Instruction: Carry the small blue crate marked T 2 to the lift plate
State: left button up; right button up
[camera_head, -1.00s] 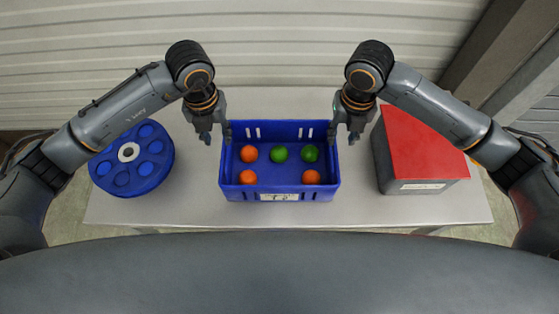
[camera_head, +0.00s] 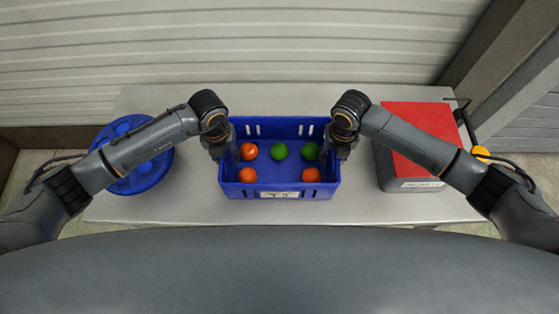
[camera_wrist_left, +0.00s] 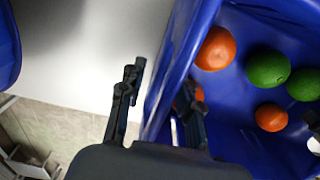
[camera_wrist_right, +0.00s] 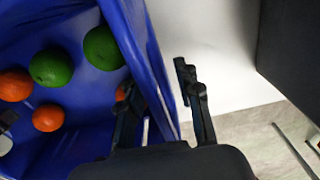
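The small blue crate (camera_head: 234,191) stands in the middle of the table with a pale label on its front wall. My right gripper (camera_head: 339,153) is at the right side wall. In the right wrist view its fingers (camera_wrist_right: 158,100) are likewise apart, astride the wall. Gaps show beside the wall in both wrist views. I cannot make out a lift plate.
The grey table (camera_head: 290,214) is clear in front of the crate. A round blue holder (camera_head: 139,183) is at the left, partly under my left arm. A grey box with a red lid (camera_head: 413,118) is at the right, partly under my right arm. An orange-yellow object (camera_head: 481,152) shows beyond it.

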pick_arm(q)
jog(key=shift+f, duration=0.25)
pick_arm(e)
jog(key=shift+f, duration=0.25)
pick_arm(q)
grip_shut()
pick_arm(e)
grip_shut()
